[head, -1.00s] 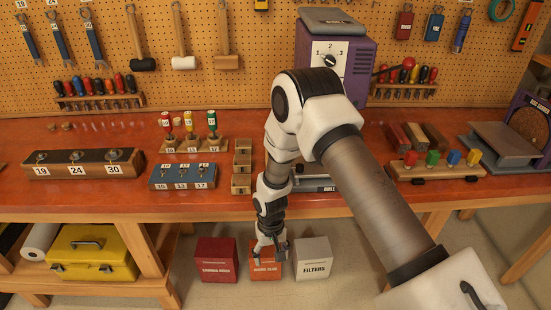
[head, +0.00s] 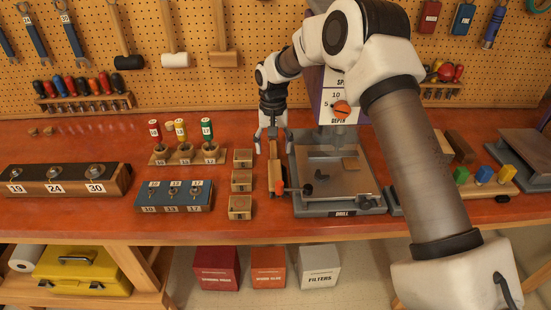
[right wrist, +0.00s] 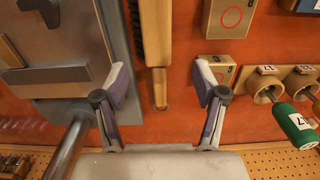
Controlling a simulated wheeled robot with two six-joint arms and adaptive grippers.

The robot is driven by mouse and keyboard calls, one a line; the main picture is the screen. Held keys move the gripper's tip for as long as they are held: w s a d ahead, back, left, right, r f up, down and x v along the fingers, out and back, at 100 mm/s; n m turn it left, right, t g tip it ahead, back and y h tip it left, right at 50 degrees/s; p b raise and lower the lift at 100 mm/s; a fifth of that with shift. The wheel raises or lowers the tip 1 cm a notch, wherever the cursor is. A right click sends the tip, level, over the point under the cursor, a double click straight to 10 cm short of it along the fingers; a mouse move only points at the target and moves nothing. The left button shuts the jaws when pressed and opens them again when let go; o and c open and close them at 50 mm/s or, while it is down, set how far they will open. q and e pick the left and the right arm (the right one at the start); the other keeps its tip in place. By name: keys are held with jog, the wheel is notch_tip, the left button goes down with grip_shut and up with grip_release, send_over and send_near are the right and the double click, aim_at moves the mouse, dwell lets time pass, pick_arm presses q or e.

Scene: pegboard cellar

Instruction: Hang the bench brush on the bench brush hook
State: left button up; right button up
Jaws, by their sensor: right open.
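The bench brush (head: 274,178) lies on the red-brown bench, just left of the drill base, with its wooden handle toward the pegboard. In the right wrist view the wooden handle (right wrist: 160,90) and part of the dark bristles (right wrist: 136,38) show. My right gripper (head: 273,146) is open above the handle end. In the right wrist view its fingertips (right wrist: 162,82) are apart on either side of the handle, with gaps visible and nothing held. I cannot make out the bench brush hook. My left gripper is out of view.
The drill base (head: 335,210) stands close right of the brush. Small wooden blocks (head: 240,207) stand close left, with a blue socket block (head: 174,196) and colored-handled tools (head: 207,130) further left. The pegboard (head: 180,90) with hung tools is behind.

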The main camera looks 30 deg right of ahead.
aim_at(275, 168)
jog(key=shift+w, duration=0.1)
jog(key=shift+s+a+f+p, duration=0.2)
jog(key=shift+s+f+p, duration=0.2)
jog(key=shift+f, duration=0.1)
jog(key=shift+s+a+f+p, duration=0.15)
jog(key=shift+s+f+p, duration=0.25)
jog(key=shift+f, duration=0.1)
jog(key=f, duration=0.1)
jog(key=f+p, duration=0.1)
jog(key=f, duration=0.1)
jog(key=d+f, duration=0.1)
jog(key=shift+w+f, duration=0.35)
jog(key=shift+f, duration=0.2)
jog(key=shift+a, duration=0.15)
jog(key=shift+s+a+r, duration=0.1)
jog(key=shift+s+r, duration=0.05)
jog(key=shift+r, duration=0.05)
jog(key=shift+c, duration=1.3)
jog(key=c, duration=1.1)
